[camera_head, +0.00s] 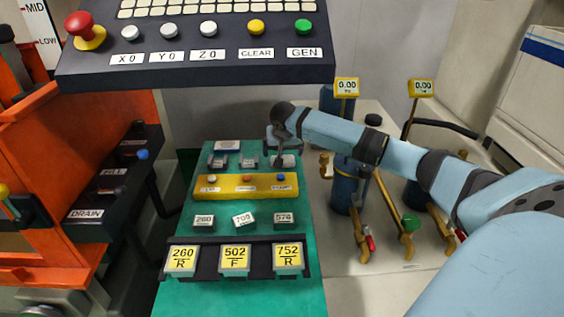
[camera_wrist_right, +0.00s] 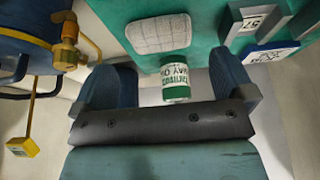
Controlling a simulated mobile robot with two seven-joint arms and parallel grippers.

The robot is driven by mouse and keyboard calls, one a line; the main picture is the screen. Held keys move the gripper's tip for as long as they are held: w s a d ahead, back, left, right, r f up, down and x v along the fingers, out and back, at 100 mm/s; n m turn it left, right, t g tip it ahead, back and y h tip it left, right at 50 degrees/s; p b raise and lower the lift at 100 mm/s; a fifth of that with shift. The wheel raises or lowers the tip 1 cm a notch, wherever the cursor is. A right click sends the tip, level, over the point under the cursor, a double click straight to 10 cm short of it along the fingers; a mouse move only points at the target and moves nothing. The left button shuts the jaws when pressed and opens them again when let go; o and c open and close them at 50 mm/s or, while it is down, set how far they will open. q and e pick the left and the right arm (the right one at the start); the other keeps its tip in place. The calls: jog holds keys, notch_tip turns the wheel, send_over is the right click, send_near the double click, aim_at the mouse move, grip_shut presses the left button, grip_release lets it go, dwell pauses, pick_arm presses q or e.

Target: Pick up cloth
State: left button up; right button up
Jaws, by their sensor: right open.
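A light grey, quilted cloth (camera_wrist_right: 162,33) lies flat on the green mat (camera_wrist_right: 203,20) near its edge in the right wrist view. My left gripper is not in view.
A small green-and-white labelled cylinder (camera_wrist_right: 176,82) is beside the cloth, between the fingers in the picture. A yellow strip (camera_head: 246,187) and several numbered blocks are on the mat. Blue tanks (camera_head: 344,190) with brass fittings stand at right. A control panel (camera_head: 195,68) overhangs.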

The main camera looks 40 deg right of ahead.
jog(key=x, duration=0.7)
jog(key=shift+w+d+r, duration=0.25)
jog(key=shift+w+d, duration=0.05)
jog(key=shift+d, duration=0.05)
jog(key=c, duration=0.7)
jog(key=shift+r, duration=0.15)
notch_tip(320, 180, up, 20)
jog(key=o, duration=0.3)
jog(key=shift+c, duration=0.7)
